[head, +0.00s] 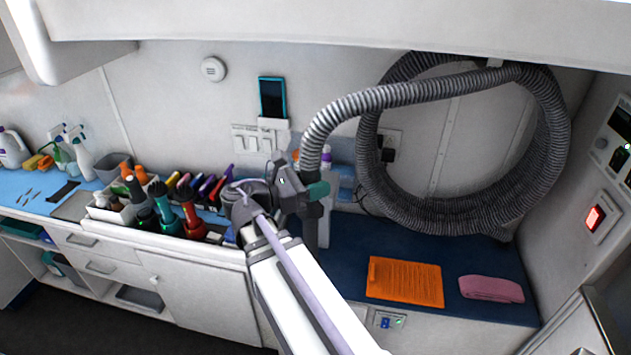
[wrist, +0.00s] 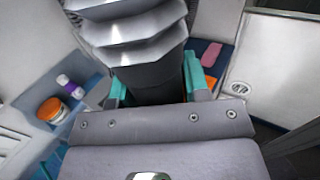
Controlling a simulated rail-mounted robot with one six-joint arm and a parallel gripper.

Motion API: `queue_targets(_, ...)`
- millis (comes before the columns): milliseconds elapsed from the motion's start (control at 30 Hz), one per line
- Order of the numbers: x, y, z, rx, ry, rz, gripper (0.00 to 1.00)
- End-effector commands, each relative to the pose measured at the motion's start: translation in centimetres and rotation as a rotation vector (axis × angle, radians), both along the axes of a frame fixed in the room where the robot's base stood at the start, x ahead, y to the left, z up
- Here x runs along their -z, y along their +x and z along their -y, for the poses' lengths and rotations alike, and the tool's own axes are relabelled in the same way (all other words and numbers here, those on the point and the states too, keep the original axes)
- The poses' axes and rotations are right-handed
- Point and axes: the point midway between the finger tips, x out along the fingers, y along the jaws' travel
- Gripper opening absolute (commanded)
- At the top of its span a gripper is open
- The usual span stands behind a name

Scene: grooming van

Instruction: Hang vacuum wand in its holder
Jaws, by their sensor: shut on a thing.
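The vacuum wand shows its dark upper cuff (head: 311,161) in the head view, with a ribbed grey hose (head: 366,101) running from its top. My gripper (head: 314,189) is shut on the wand. In the wrist view the dark cuff (wrist: 150,82) sits between the teal finger pads of my gripper (wrist: 156,88). A grey tube below the gripper in the head view looks like the lower wand, roughly upright; its lower end is hard to make out. I cannot pick out the wand's holder in either view.
The hose's large coil (head: 466,211) hangs on the back wall. An orange towel (head: 405,282) and a pink towel (head: 491,289) lie on the dark blue bench top (head: 465,262). A caddy (head: 106,214) of brushes and bottles crowds the counter left of my arm. A wall phone-like screen (head: 272,98) hangs above.

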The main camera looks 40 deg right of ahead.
Motion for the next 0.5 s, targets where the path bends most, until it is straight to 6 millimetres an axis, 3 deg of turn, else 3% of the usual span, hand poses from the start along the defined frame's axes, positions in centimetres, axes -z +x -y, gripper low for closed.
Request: queue_targets(500, 0.9, 2.6, 3.4, 0.001, -0.001, 0.0, 0.14)
